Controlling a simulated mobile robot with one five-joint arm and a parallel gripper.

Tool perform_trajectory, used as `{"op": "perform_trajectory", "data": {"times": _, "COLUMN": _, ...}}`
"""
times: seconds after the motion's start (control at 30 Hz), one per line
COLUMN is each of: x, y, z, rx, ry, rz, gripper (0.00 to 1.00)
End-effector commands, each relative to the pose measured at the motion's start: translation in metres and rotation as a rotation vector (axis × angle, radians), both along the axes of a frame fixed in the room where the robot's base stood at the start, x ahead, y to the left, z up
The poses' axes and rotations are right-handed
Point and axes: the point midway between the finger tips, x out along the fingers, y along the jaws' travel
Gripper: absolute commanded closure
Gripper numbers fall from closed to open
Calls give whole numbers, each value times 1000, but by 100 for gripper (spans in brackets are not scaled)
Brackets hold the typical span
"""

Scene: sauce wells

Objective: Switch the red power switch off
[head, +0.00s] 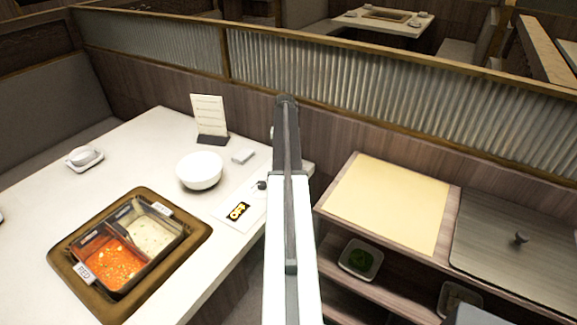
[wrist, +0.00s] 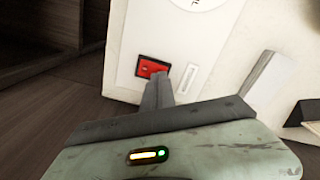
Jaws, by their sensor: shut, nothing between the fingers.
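The red power switch (wrist: 152,67) shows in the wrist view on a white panel (wrist: 128,60). A small dark mark is on its face; which way it is set I cannot tell. My gripper (wrist: 174,77) is shut and empty, its fingertips close to the switch's lower right edge. One finger overlaps that edge in the picture; whether it touches I cannot tell.
A pale slot (wrist: 187,79) is right of the switch. On the white table (head: 150,140) are a two-well sauce pot (head: 185,243), a white bowl (head: 199,171) and a menu stand (head: 210,118). A wooden shelf cart (head: 455,210) stands right of my arm.

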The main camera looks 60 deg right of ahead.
Motion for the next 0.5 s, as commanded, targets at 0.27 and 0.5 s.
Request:
{"op": "perform_trajectory", "data": {"times": 0.27, "x": 0, "y": 0, "z": 0, "rx": 0, "ry": 0, "rz": 0, "gripper": 100}}
{"op": "perform_trajectory", "data": {"times": 0.5, "x": 0, "y": 0, "z": -4, "rx": 0, "ry": 0, "rz": 0, "gripper": 100}}
